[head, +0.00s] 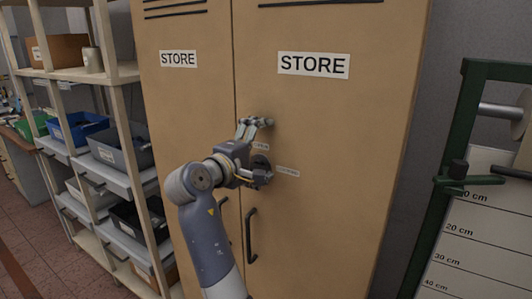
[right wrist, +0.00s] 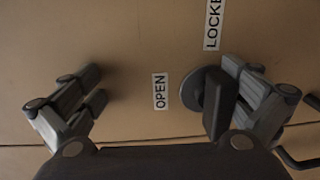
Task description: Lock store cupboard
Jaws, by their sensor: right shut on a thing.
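The tan store cupboard (head: 330,130) has two closed doors with STORE labels. A dark lock knob (right wrist: 222,103) on a round plate (right wrist: 192,90) is on the right door. The OPEN label (right wrist: 160,91) lies left of the plate in the right wrist view, the LOCKED label (right wrist: 212,25) above it. The knob's bar runs up and down there; which end points I cannot tell. My left gripper is not in view.
Two dark door handles (head: 251,235) stand below the lock. A shelf rack (head: 128,165) with blue and grey bins is at the left. A green-framed stand (head: 447,150) with a centimetre scale (head: 475,235) is at the right.

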